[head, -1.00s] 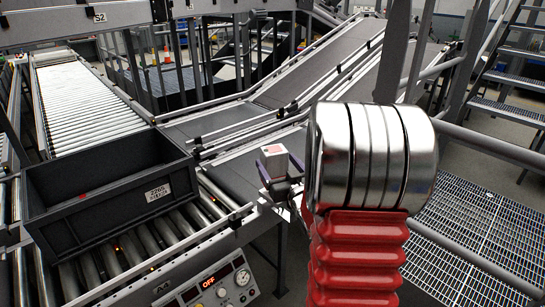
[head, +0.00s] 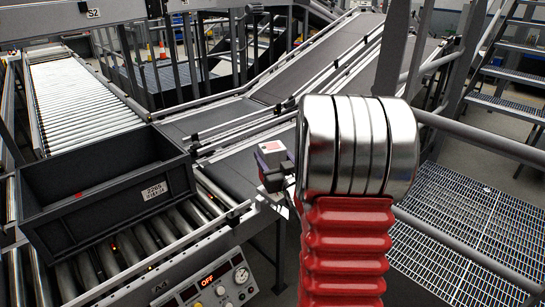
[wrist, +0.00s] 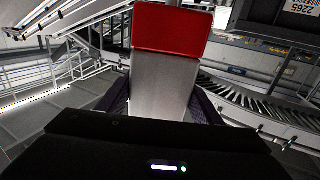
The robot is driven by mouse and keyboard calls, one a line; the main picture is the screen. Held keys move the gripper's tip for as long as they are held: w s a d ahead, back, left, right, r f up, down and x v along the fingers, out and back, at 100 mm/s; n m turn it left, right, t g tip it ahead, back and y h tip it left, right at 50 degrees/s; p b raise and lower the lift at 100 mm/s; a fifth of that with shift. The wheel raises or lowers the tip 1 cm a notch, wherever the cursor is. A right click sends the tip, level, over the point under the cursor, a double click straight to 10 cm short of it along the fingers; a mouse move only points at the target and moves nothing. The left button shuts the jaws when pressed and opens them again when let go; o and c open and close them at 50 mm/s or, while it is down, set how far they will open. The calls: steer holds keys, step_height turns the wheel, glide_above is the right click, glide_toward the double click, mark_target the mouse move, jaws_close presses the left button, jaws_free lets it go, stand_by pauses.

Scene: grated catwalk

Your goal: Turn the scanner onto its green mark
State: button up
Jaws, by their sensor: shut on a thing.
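The scanner looks like a grey block with a red end. In the wrist view the scanner (wrist: 165,85) stands upright in the picture between the two dark fingers of my gripper (wrist: 160,105), which is shut on it. In the head view the scanner (head: 272,150) is small, its pale top face bearing a reddish patch, with my gripper (head: 277,177) around it beside the belt conveyor. My silver and red arm hides part of the gripper there. I cannot make out a green mark on or around the scanner, or what supports it.
A dark grey bin (head: 110,205) sits on the roller conveyor (head: 150,235) at left. The belt conveyor (head: 235,170) runs behind the scanner. A railing (head: 490,145) and grated walkway (head: 455,230) lie at right.

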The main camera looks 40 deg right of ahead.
steer(key=c, duration=0.3)
steer(key=shift+d+n+y, duration=0.1)
steer(key=shift+n+y, duration=0.4)
steer(key=shift+y, duration=0.3)
steer(key=shift+r+n+t+y, duration=0.1)
steer(key=shift+n+t+y, duration=0.15)
steer(key=shift+n+y, duration=0.85)
steer(key=shift+n+t+y, duration=0.25)
steer(key=shift+n+y, duration=0.35)
steer(key=shift+y, duration=0.9)
steer(key=o, duration=1)
steer(key=shift+o, duration=0.2)
steer(key=shift+s, duration=0.15)
